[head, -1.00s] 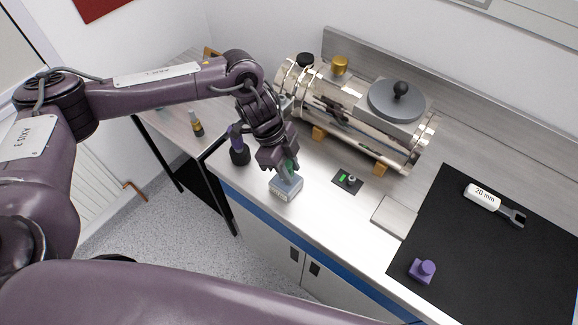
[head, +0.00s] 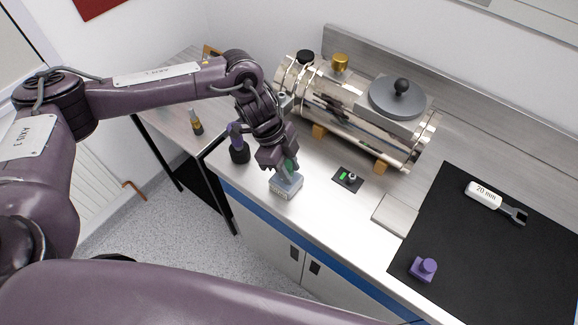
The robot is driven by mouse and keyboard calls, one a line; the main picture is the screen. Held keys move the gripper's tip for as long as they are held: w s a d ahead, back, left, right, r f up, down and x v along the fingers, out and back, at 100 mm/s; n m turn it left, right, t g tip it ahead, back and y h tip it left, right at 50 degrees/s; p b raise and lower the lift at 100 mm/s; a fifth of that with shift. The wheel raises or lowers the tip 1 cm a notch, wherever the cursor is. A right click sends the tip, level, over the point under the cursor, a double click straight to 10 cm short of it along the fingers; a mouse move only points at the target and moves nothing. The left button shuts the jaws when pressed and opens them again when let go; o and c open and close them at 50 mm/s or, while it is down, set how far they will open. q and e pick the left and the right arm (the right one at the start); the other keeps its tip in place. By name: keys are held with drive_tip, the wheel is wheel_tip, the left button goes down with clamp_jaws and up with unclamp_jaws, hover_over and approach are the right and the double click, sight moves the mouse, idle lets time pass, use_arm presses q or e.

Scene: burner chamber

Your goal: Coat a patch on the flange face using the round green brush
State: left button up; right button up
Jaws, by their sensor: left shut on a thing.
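My left gripper (head: 283,163) is over the front left part of the bench and is shut on the green brush (head: 290,165). Only a little green of the brush shows between the fingers. Its lower end is at a small grey-blue pot (head: 286,185); I cannot tell how deep it sits inside. The metal burner chamber (head: 345,115) lies on wooden blocks at the back of the bench, with flanges at both ends. Its left end flange (head: 286,76) is behind and above my gripper, partly hidden by the arm. My right gripper is not in view.
A dark holder with a purple-handled tool (head: 239,153) stands just left of the gripper. A small black plate (head: 347,179) and a grey pad (head: 395,215) lie to the right. A black mat (head: 480,250) holds a 20 mm wrench (head: 495,202) and a purple block (head: 423,269).

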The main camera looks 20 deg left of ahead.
sight(288, 164)
use_arm(q)
drive_tip(key=shift+f, duration=0.4)
drive_tip(key=shift+f, duration=0.1)
idle(1.3)
wheel_tip(288, 164, up, 7)
drive_tip(key=p, duration=0.6)
idle(0.9)
drive_tip(key=shift+a+n, duration=0.15)
drive_tip(key=shift+n, duration=0.15)
drive_tip(key=a+r+n+t+y+b, duration=0.2)
drive_tip(key=a+n+t+y+b, duration=0.2)
drive_tip(key=n+b, duration=0.7)
drive_tip(key=a+n+t, duration=0.1)
drive_tip(key=a+n, duration=0.1)
drive_tip(key=n, duration=0.5)
drive_tip(key=shift+w+r, duration=0.25)
drive_tip(key=shift+r, duration=0.15)
